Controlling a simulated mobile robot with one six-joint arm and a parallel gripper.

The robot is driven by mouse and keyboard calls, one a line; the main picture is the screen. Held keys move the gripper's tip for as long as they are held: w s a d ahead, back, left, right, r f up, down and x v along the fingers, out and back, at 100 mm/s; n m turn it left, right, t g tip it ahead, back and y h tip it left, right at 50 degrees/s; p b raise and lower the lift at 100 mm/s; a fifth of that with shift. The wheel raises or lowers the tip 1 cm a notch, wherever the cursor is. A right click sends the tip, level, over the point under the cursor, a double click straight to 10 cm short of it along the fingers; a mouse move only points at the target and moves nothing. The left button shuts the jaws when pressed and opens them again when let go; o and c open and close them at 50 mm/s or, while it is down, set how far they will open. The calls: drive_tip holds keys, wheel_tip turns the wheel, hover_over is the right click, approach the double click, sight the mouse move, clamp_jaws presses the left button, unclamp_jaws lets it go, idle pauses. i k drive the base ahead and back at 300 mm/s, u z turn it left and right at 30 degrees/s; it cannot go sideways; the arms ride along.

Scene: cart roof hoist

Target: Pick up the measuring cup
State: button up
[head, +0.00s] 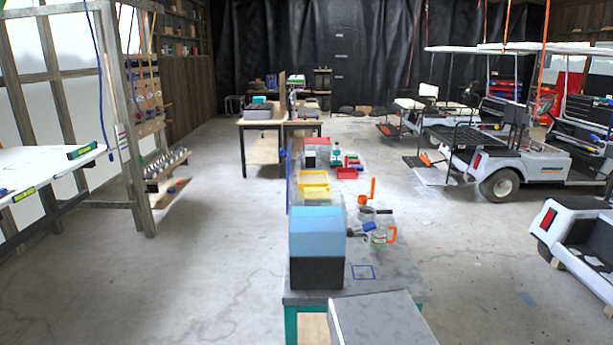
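The measuring cup (379,238) looks clear with green markings and an orange handle on its right. It stands upright on the long grey workbench (393,277), near the right edge. A dark tool with a blue end lies close to its left side and partly overlaps it in the view. My gripper is not in view, so nothing shows touching the cup.
A blue and black box (317,248) stands left of the cup. Behind are an orange upright tool (367,192), yellow bins (314,187) and a red bin (346,173). A blue square outline (363,272) marks bare bench. Carts stand right; open floor lies left.

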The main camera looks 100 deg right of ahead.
sight(378, 236)
drive_tip(key=u, duration=1.3)
drive_tip(key=k, duration=0.1)
drive_tip(key=z, duration=2.6)
drive_tip(key=k, duration=0.2)
drive_tip(key=z, duration=1.9)
drive_tip(key=k, duration=0.65)
drive_tip(key=u, duration=0.15)
drive_tip(key=i, duration=0.5)
drive_tip(key=u, duration=0.05)
